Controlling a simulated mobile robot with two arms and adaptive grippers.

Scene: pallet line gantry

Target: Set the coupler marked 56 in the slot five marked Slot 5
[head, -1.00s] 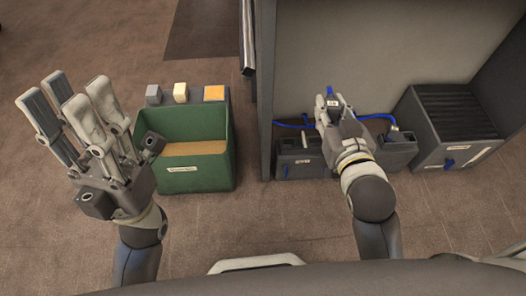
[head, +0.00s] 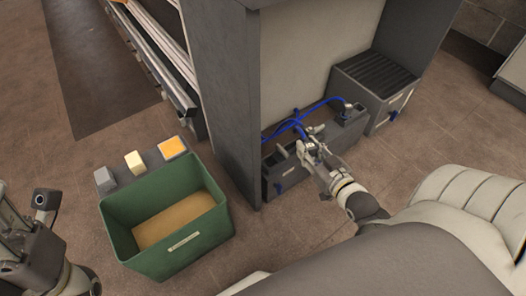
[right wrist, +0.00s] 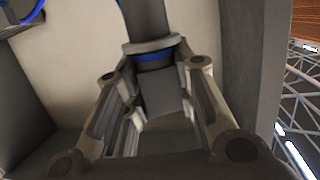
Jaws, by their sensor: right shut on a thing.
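My right gripper (head: 312,147) is at the long dark block (head: 325,145) under the gantry. It is shut on a dark round coupler with a blue ring (right wrist: 153,57), which shows between its fingers in the right wrist view. No mark on the coupler can be read now. The block's label is too small to read, so I cannot tell which place is slot five. My left gripper (head: 18,235) is partly cut off at the left edge.
A green bin (head: 205,225) stands left of the gantry post (head: 228,110), with grey, cream and orange blocks behind it. A ribbed dark box (head: 385,85) stands right of the block. Open floor lies in front.

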